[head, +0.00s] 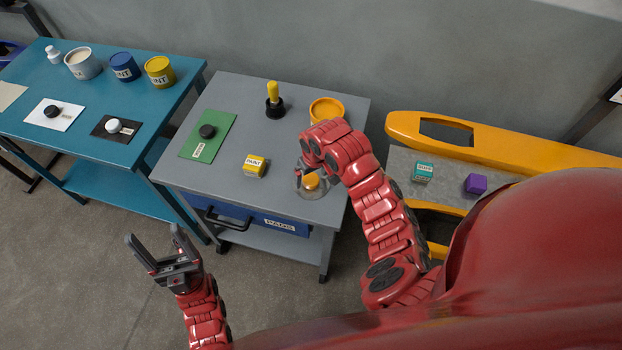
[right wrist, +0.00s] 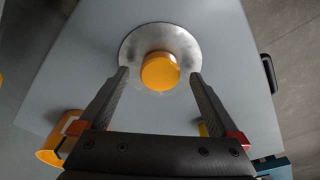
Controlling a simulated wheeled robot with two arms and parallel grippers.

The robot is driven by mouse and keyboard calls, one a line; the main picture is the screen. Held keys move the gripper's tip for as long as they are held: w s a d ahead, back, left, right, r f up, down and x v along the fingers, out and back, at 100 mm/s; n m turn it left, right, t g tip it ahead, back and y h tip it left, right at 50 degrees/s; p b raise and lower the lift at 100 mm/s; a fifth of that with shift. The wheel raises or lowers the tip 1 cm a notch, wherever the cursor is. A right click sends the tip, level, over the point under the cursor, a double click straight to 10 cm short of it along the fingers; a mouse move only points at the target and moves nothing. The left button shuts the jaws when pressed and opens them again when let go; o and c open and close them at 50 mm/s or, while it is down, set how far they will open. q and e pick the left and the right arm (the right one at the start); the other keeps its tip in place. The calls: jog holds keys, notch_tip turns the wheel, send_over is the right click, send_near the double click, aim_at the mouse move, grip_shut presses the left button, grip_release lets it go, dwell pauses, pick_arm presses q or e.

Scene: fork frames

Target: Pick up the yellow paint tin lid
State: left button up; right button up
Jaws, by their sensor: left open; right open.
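The lid (head: 311,183) is a round grey metal disc with a yellow-orange knob, lying near the front right of the grey table. In the right wrist view the lid (right wrist: 133,48) is seen from above, with its knob (right wrist: 160,71) in the middle. My right gripper (right wrist: 159,75) is open, its fingertips on either side of the knob in that view with gaps between. Its height above the lid is hard to tell. In the head view my right arm partly covers the lid. My left gripper (head: 153,236) is open and empty, in front of the tables.
On the grey table (head: 225,180) are an orange-yellow tin (head: 326,109), a yellow labelled block (head: 254,166), a black-based yellow-handled tool (head: 274,100) and a green mat (head: 201,148) with a black knob. A blue table (head: 85,105) with tins stands left, an orange-framed bench (head: 490,148) right.

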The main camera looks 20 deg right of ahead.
jog(key=shift+w+f, duration=0.1)
jog(key=shift+f, duration=0.5)
jog(key=c, duration=1.4)
jog(key=shift+c, duration=0.3)
jog(key=shift+r, duration=0.1)
